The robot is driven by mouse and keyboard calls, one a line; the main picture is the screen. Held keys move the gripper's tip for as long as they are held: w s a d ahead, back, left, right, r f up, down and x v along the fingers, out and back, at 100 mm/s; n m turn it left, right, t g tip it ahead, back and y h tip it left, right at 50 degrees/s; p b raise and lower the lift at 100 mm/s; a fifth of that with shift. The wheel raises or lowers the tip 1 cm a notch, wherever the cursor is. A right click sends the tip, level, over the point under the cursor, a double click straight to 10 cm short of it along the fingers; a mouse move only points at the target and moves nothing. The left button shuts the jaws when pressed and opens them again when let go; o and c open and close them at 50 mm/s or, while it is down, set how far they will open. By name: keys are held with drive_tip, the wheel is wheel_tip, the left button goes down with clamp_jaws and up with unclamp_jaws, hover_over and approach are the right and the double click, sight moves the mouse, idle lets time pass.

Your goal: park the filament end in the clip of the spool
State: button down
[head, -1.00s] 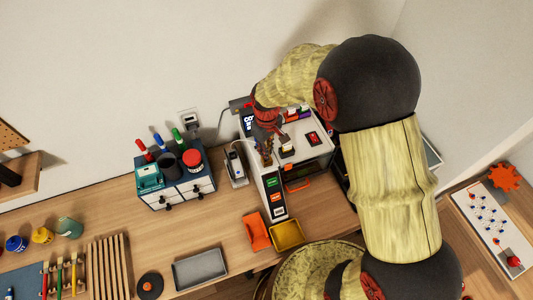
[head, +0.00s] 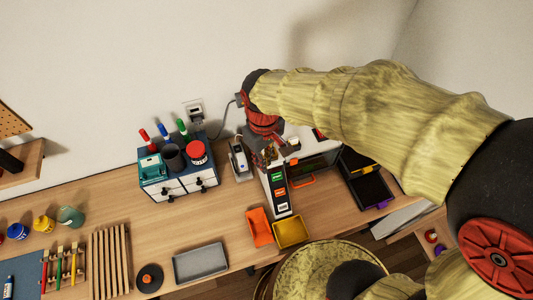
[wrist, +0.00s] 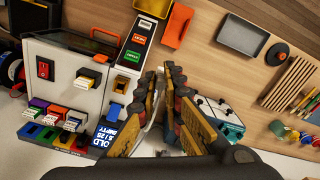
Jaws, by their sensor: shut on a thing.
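My gripper (wrist: 168,108) points down beside the white printer-like unit (wrist: 90,65) in the wrist view. Its two fingers are closed in on something at the tips that I cannot make out. In the head view my gripper (head: 268,155) is near the top of the unit's dark front panel (head: 278,190), partly hidden by my wrist. At the wrist view's left edge are dark round rims with blue and red (wrist: 14,70), possibly spools; they are cut off. I cannot clearly see a filament strand or a spool clip.
An orange bin (head: 259,227) and a yellow bin (head: 291,232) lie in front.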

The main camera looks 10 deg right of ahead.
drive_tip(key=shift+s+a, duration=0.1)
drive_tip(key=shift+s, duration=0.15)
drive_tip(key=f+b, duration=0.4)
drive_tip(key=shift+w+f, duration=0.2)
drive_tip(key=w+a+f+b, duration=0.1)
drive_tip(key=w+f+b, duration=0.3)
drive_tip(key=f+b, duration=0.1)
drive_tip(key=m+b, duration=0.3)
drive_tip(key=m, duration=0.1)
hover_over(239, 157)
drive_tip(key=s+d, duration=0.2)
wheel_tip(239, 157, down, 4)
drive_tip(key=w+f, duration=0.1)
drive_tip(key=w+a+f, duration=0.1)
drive_tip(key=f, duration=0.1)
drive_tip(key=w+a+f, duration=0.1)
drive_tip(key=w+f, duration=0.1)
drive_tip(key=shift+w+f+b, duration=0.1)
drive_tip(key=shift+f+b, duration=0.05)
drive_tip(key=shift+b, duration=0.2)
drive_tip(key=shift+w+f, duration=0.3)
drive_tip(key=shift+f, duration=1.55)
